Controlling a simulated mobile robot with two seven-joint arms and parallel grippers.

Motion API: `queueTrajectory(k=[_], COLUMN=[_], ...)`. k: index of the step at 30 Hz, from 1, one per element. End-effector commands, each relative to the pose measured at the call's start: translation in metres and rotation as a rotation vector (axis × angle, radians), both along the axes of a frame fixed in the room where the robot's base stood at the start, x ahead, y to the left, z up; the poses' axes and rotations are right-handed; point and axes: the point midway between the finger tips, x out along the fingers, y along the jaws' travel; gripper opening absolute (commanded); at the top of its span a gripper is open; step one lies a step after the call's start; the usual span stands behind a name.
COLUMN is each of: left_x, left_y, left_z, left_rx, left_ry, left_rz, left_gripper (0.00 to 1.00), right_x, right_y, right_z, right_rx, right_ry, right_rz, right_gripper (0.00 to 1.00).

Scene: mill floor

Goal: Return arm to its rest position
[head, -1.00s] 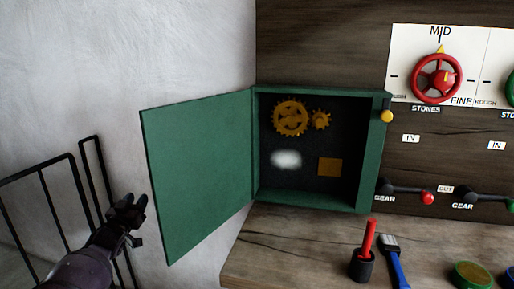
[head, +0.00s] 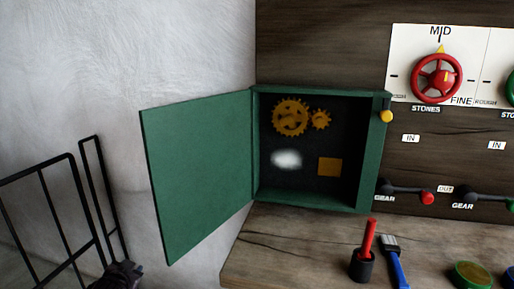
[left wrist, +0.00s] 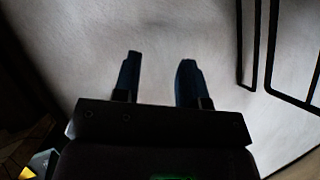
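My left gripper (head: 122,274) shows only in part at the bottom left of the head view, low in front of the black wire rack. In the left wrist view its two fingers (left wrist: 160,62) stand apart with nothing between them, facing a pale, blurred surface. My right gripper is in neither view. The green cabinet (head: 372,150) stands with its door (head: 198,175) swung wide open to the left, well above my left gripper and apart from it.
A black wire rack (head: 86,190) stands at the left; its bars also show in the left wrist view (left wrist: 272,50). A wooden bench (head: 310,245) carries a red-handled tool in a black cup (head: 361,266), a blue brush (head: 393,258) and round tins (head: 472,274). The left wall is bare.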

Motion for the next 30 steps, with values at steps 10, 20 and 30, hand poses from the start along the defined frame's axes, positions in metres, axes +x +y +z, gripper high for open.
queueTrajectory(k=[10,20,30], left_x=[-0.147,-0.289,-0.411], left_y=[-0.043,-0.079,-0.105], left_z=[-0.083,-0.106,-0.082], left_rx=[-0.078,-0.174,-0.269], left_ry=[0.093,0.161,0.207], left_rz=[-0.048,-0.047,0.002], left_gripper=[0.39,0.39,0.39], right_x=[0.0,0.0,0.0], right_y=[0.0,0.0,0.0], right_z=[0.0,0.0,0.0], right_rx=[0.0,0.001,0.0], right_ry=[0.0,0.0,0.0], right_rz=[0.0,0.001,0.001], right_gripper=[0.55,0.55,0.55])
